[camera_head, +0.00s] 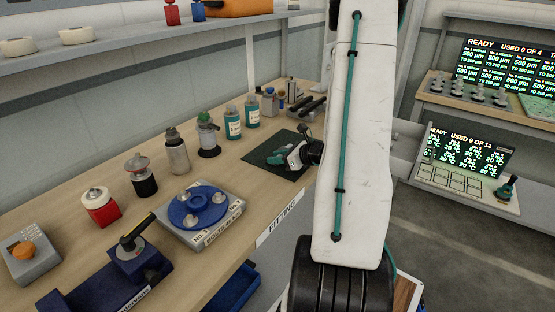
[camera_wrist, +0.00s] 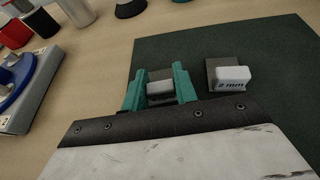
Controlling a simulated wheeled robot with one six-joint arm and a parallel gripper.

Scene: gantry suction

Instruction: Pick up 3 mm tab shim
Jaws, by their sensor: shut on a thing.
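A second shim (camera_wrist: 230,76), marked "2 mm", lies on the dark green mat just right of the right finger. In the head view my gripper (camera_head: 283,158) is low over the mat (camera_head: 256,157), and the held shim cannot be made out there.
Teal-labelled bottles (camera_head: 233,122), a metal flask (camera_head: 176,152) and a blue round fixture (camera_head: 197,207) stand on the wooden bench left of the mat. Black bars (camera_head: 308,108) lie behind it. A shelf (camera_head: 110,57) hangs above. Bare mat lies right of the 2 mm shim.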

